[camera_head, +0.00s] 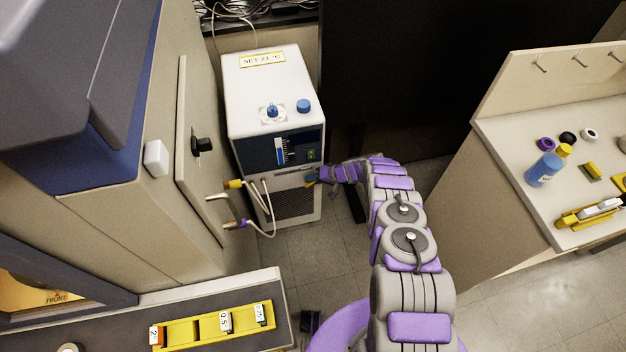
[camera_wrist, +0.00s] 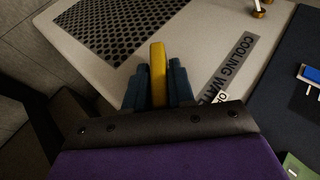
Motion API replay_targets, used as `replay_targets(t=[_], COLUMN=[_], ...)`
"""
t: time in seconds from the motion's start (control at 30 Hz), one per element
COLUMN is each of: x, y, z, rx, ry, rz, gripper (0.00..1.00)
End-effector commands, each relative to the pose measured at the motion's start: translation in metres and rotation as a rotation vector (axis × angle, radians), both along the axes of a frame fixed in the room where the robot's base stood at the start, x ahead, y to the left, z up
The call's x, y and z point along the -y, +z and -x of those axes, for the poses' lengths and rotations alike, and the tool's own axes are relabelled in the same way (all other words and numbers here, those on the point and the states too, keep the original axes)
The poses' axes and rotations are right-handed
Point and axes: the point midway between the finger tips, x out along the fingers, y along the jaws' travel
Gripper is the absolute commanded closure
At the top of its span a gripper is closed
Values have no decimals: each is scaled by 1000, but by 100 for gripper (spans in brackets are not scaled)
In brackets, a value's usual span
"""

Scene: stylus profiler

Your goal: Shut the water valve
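The cooling water valve's yellow handle (camera_wrist: 158,68) stands out from the pale front of the chiller (camera_head: 270,85) in the wrist view. My gripper (camera_wrist: 158,90) has its dark teal fingers on both sides of the handle, close against it, and looks shut on it. A "COOLING WATER" label (camera_wrist: 238,62) lies to the right of the handle. A small white tag (camera_wrist: 222,97) is partly hidden by my gripper. In the head view my gripper (camera_head: 313,179) is at the chiller's lower right front. The valve body is hidden.
Hoses (camera_head: 267,205) run between the chiller's front and the cabinet (camera_head: 199,140) on the left. A dark grille (camera_head: 297,203) is below the chiller panel. A workbench (camera_head: 510,165) with bottles stands right. A yellow block holder (camera_head: 195,326) is at front left.

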Motion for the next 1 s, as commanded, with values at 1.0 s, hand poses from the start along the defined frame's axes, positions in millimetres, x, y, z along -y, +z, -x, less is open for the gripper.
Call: replay_targets(t=[1.0], x=[75], y=[68], z=[18], rx=[-2], ry=[-5], rz=[1], gripper=[57])
